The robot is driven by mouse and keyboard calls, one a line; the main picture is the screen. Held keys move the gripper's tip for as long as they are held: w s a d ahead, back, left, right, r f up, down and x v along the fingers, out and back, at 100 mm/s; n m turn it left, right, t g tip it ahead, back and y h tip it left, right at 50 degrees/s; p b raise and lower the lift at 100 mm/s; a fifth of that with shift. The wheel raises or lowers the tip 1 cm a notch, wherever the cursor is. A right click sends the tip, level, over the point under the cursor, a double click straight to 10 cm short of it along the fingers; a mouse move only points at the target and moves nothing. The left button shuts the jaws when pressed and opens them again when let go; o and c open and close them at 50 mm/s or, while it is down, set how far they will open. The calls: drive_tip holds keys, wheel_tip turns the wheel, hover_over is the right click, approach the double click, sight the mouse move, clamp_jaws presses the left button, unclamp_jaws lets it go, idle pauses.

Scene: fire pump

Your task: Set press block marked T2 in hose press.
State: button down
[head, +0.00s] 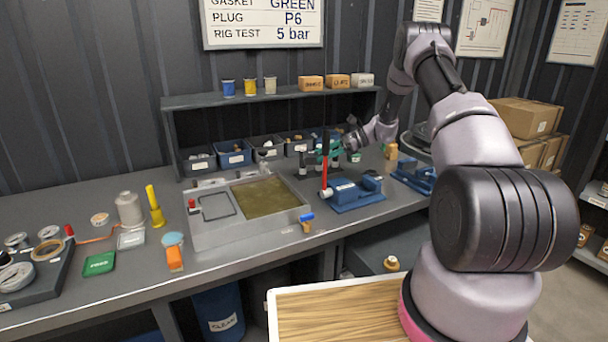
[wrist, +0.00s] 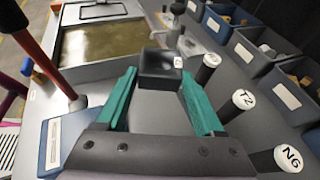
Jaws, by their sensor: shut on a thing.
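My gripper (wrist: 158,72) has green fingers closed on a dark block (wrist: 160,66) with a small white label, whose mark I cannot read. In the head view my gripper (head: 328,150) is over the bench behind the hose press, and the block is too small to make out. A dark post with a white cap marked T2 (wrist: 243,99) stands to the right of my gripper in the wrist view. The hose press (head: 357,193) has a blue base and a red lever (head: 325,158); its blue base (wrist: 62,138) also shows at lower left in the wrist view.
A dark post capped N6 (wrist: 288,158) and another dark post (wrist: 208,66) stand near T2. A grey tank (head: 262,196) lies left of the press. Another blue device (head: 415,178) stands to its right.

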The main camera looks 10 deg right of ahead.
wheel_tip(320, 180, down, 6)
drive_tip(key=shift+w+a+r, duration=0.1)
drive_tip(key=shift+r, duration=0.1)
drive_tip(key=shift+f, duration=2)
drive_tip(key=shift+c, duration=1.4)
unclamp_jaws()
drive_tip(key=shift+f, duration=0.1)
